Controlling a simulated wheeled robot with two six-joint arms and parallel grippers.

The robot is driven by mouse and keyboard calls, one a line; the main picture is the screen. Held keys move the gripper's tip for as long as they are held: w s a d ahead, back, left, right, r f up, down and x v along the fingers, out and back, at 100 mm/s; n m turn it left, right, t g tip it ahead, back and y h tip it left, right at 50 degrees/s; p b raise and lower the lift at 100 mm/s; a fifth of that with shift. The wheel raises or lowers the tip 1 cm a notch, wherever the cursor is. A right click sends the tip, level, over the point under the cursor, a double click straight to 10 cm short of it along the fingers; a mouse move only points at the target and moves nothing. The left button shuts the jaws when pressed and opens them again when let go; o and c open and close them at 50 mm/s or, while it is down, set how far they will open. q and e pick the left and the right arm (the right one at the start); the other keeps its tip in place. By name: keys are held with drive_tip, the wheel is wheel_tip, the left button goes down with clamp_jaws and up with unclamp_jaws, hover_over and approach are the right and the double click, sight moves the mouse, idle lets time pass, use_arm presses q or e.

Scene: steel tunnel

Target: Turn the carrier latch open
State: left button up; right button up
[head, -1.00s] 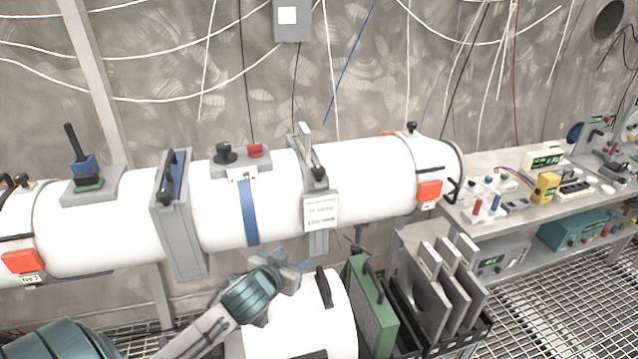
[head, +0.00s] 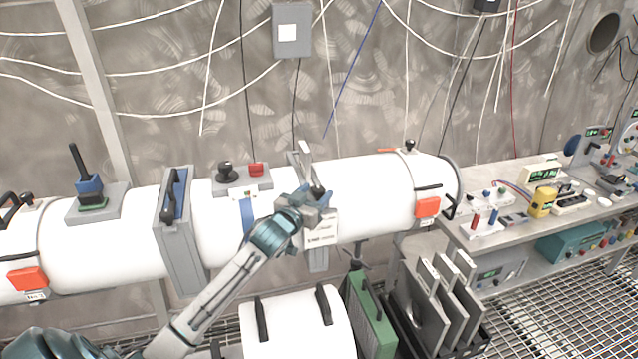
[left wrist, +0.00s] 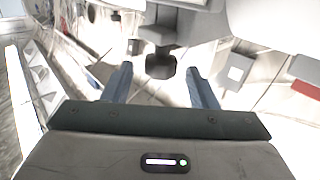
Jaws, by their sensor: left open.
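A grey clamp plate with an upright lever (head: 306,152) sits around the white tube (head: 365,195), above a white label (head: 322,230). It seems to be the carrier latch, but I cannot be sure. My left gripper (head: 318,193) is open in front of this plate, at the lever's lower end, and partly hides it. In the left wrist view, a black knob (left wrist: 160,66) on a grey part shows between and just beyond the two spread blue fingers of my left gripper (left wrist: 161,78). I cannot tell whether they touch it. My right gripper is not in view.
A blue strap (head: 247,215), a black knob (head: 226,169) and a red button (head: 257,168) are on the tube left of my gripper. Below stand a white drum (head: 290,325), a green panel (head: 370,315) and grey plates. A bench (head: 480,165) with instruments is at right.

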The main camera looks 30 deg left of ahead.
use_arm(q)
drive_tip(key=shift+w+a+r, duration=0.1)
drive_tip(key=shift+w, duration=0.85)
drive_tip(key=shift+w+p, duration=0.3)
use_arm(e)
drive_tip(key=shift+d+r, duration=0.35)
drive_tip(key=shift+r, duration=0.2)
use_arm(q)
drive_tip(key=shift+c, duration=0.4)
drive_tip(key=c, duration=0.9)
